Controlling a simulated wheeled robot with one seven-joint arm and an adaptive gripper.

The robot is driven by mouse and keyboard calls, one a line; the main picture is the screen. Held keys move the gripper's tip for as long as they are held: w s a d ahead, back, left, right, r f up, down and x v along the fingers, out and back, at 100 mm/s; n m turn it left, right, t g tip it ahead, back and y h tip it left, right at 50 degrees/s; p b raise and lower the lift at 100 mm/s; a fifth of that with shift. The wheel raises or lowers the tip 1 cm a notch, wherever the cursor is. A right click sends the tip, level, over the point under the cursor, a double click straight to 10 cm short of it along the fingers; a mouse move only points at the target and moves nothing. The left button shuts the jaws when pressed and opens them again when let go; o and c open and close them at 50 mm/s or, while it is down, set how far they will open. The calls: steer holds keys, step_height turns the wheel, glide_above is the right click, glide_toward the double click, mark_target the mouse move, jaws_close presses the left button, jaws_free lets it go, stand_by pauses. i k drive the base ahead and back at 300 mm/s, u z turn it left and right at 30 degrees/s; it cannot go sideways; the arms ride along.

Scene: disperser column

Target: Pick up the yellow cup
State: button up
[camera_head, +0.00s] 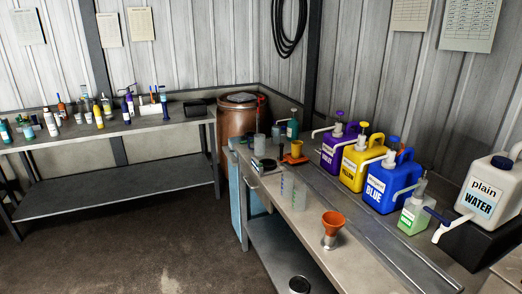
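I cannot make out a clear yellow cup. A small orange-yellow item (295,154) stands on the right bench near its far end; it is too small to tell whether it is a cup or a funnel. A slim yellow container (98,116) stands among bottles on the left bench. A large yellow jug (357,167) with a pump top stands in the row on the right bench. My gripper is not in view.
The right bench (310,224) also holds a purple jug (337,150), a blue jug (388,187), a white water jug (490,193), an orange funnel (332,222) and a clear beaker (294,191). A brown barrel (235,120) fills the corner. Floor (150,240) at left is clear.

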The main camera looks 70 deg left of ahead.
mark_target(297, 150)
steer(key=u, duration=2.2)
steer(key=k, duration=0.25)
steer(key=u, duration=0.95)
steer(key=k, duration=1.05)
steer(key=u, duration=0.8)
steer(key=i, duration=2.75)
steer(key=z, duration=0.45)
steer(key=i, duration=1.7)
steer(key=z, duration=1.15)
steer(key=i, duration=0.95)
steer(key=z, duration=1.05)
